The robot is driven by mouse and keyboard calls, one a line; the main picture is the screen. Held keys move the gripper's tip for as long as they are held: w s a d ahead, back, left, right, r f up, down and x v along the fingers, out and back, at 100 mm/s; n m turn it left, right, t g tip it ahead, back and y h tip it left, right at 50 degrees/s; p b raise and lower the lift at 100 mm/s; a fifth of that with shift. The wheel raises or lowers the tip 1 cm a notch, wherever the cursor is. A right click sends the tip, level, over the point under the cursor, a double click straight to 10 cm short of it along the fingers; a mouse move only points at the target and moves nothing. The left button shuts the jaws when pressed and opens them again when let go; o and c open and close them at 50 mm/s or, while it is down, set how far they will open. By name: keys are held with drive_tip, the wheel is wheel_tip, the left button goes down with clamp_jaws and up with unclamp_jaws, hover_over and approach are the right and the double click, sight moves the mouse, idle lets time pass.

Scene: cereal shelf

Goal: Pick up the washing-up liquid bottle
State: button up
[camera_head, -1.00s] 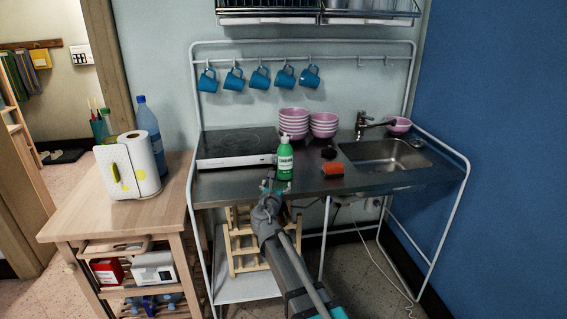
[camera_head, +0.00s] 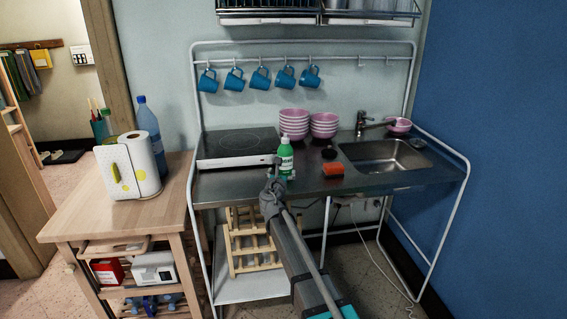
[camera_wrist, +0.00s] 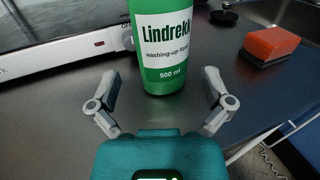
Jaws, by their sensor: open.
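The green washing-up liquid bottle (camera_head: 286,158) stands upright on the steel counter, right of the hob's front. In the wrist view the bottle (camera_wrist: 165,50) fills the upper middle, with its label reading "washing-up liquid 500 ml"; its top is cut off there. My gripper (camera_wrist: 165,90) is open, one finger on each side of the bottle's lower part as seen from the wrist. I cannot tell if the fingers reach around it; no contact is visible. In the head view my gripper (camera_head: 281,174) is just in front of the bottle and overlaps its base.
A white-fronted hob (camera_head: 235,162) is left of the bottle. An orange sponge (camera_head: 333,169) lies to its right, before the sink (camera_head: 385,152). Stacked pink bowls (camera_head: 293,122) stand behind it. Blue mugs (camera_head: 260,77) hang on the rail above. Bare counter lies in front of the sink.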

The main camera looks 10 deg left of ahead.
sight(284, 166)
drive_tip(key=shift+w, duration=0.1)
drive_tip(key=shift+w+d+r, duration=0.1)
drive_tip(key=shift+w+d, duration=0.1)
drive_tip(key=shift+w, duration=1.05)
drive_tip(key=shift+w+d+r, duration=0.1)
drive_tip(key=shift+w+d, duration=0.05)
drive_tip(key=shift+w, duration=1.1)
drive_tip(key=c, duration=1.2)
